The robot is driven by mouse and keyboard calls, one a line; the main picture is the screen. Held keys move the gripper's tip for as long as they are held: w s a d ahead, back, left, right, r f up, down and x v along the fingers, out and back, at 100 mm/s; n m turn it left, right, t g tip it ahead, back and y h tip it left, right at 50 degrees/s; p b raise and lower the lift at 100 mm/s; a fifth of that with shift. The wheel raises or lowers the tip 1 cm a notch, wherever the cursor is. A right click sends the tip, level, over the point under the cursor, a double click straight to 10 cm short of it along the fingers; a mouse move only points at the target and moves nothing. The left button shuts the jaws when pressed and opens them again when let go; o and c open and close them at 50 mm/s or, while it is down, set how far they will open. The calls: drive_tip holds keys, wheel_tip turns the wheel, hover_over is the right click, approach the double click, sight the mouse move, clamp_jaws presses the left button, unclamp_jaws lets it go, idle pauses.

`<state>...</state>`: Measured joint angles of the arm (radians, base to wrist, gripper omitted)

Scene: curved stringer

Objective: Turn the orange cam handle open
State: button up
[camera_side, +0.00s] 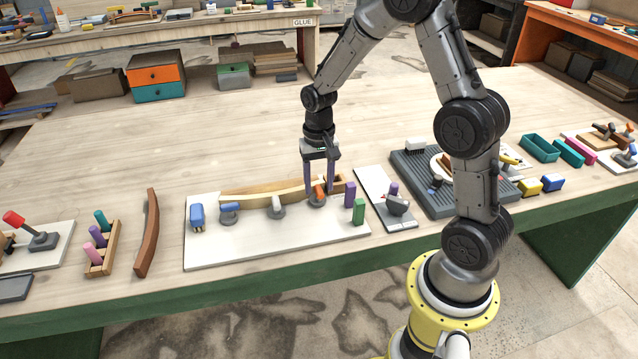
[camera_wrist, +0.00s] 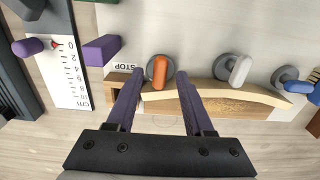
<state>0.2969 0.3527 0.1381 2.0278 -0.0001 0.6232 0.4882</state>
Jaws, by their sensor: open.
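The orange cam handle (camera_side: 319,192) sits on a grey round base at the right end of the row of cams on the white board (camera_side: 250,248). In the wrist view the orange handle (camera_wrist: 160,72) shows between and just beyond my fingertips. My gripper (camera_side: 320,186) is open, pointing down over the handle, with one purple finger on each side; it also shows open in the wrist view (camera_wrist: 157,76). I cannot tell whether a finger touches the handle. The curved wooden stringer (camera_side: 260,191) lies behind the cams.
A white-handled cam (camera_side: 276,205) and a blue-handled cam (camera_side: 230,208) stand left of the orange one. A purple block (camera_side: 350,194) and a green block (camera_side: 359,211) stand close on the right.

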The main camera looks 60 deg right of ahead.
drive_tip(key=shift+f, duration=0.25)
clamp_jaws()
